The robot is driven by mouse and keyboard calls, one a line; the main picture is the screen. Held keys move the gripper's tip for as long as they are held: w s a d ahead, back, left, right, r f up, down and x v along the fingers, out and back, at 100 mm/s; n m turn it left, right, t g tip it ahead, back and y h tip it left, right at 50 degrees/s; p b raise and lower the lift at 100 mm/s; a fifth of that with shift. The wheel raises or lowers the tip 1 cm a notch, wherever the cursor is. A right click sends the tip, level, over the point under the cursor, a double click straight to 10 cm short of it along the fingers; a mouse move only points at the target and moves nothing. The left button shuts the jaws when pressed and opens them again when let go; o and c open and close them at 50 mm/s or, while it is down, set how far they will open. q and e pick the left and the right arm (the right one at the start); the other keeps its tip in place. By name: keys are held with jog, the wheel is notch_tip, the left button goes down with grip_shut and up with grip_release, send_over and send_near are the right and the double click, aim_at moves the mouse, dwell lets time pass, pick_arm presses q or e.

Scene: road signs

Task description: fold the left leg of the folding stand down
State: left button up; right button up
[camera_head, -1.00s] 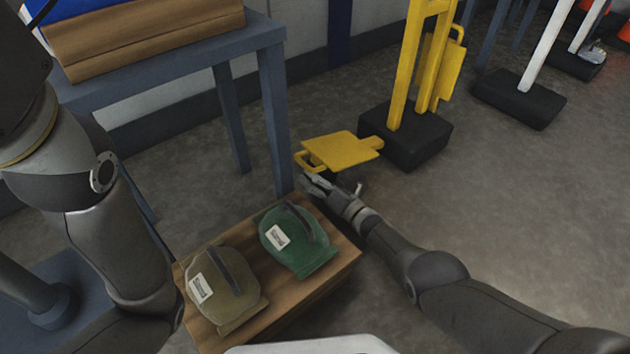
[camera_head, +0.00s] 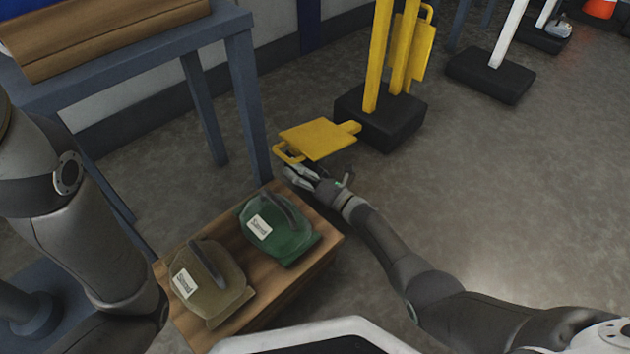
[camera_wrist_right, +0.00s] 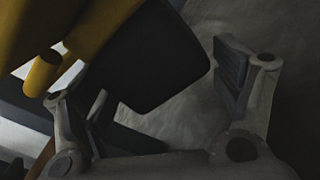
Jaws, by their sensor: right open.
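The folding stand has yellow posts (camera_head: 390,60) on a black base block (camera_head: 380,118). Its left leg (camera_head: 318,138) is a yellow plate with a loop handle, sticking out level to the left, low above the floor. Its right leg (camera_head: 416,52) is folded up against the posts. My right gripper (camera_head: 298,176) is open and empty, just below and in front of the left leg's handle end; I cannot tell if it touches. In the right wrist view its spread fingers (camera_wrist_right: 165,95) have yellow parts at upper left. My left arm shows, but its gripper is out of view.
A wooden crate (camera_head: 312,275) with a green bag (camera_head: 280,232) and a tan bag (camera_head: 215,290) stands close in front of the right gripper. A blue-grey table (camera_head: 130,68) is at left. Open floor (camera_head: 510,180) lies to the right.

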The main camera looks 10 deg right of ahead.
aim_at(312, 163)
jog(key=s+d, duration=0.1)
jog(key=s+d+f, duration=0.1)
jog(key=s, duration=0.1)
jog(key=shift+d+f, duration=0.35)
jog(key=shift+d, duration=0.05)
jog(key=shift+s+d, duration=0.2)
jog(key=shift+s, duration=0.45)
jog(key=shift+b, duration=0.3)
jog(key=shift+a, duration=0.15)
jog(key=shift+t, duration=0.3)
jog(key=w+r, duration=0.2)
jog(key=r, duration=0.1)
jog(key=w+r, duration=0.1)
jog(key=shift+r, duration=0.3)
jog(key=shift+p+v, duration=0.7)
jog(key=shift+v, duration=0.25)
jog(key=shift+s+d+r+p, duration=0.15)
jog(key=shift+s+d+p, duration=0.2)
jog(key=shift+s+d, duration=0.25)
jog(key=p+v, duration=0.3)
jog(key=v, duration=0.5)
jog(key=shift+s+d+r, duration=0.15)
jog(key=shift+s+r, duration=0.25)
jog(key=shift+r, duration=0.15)
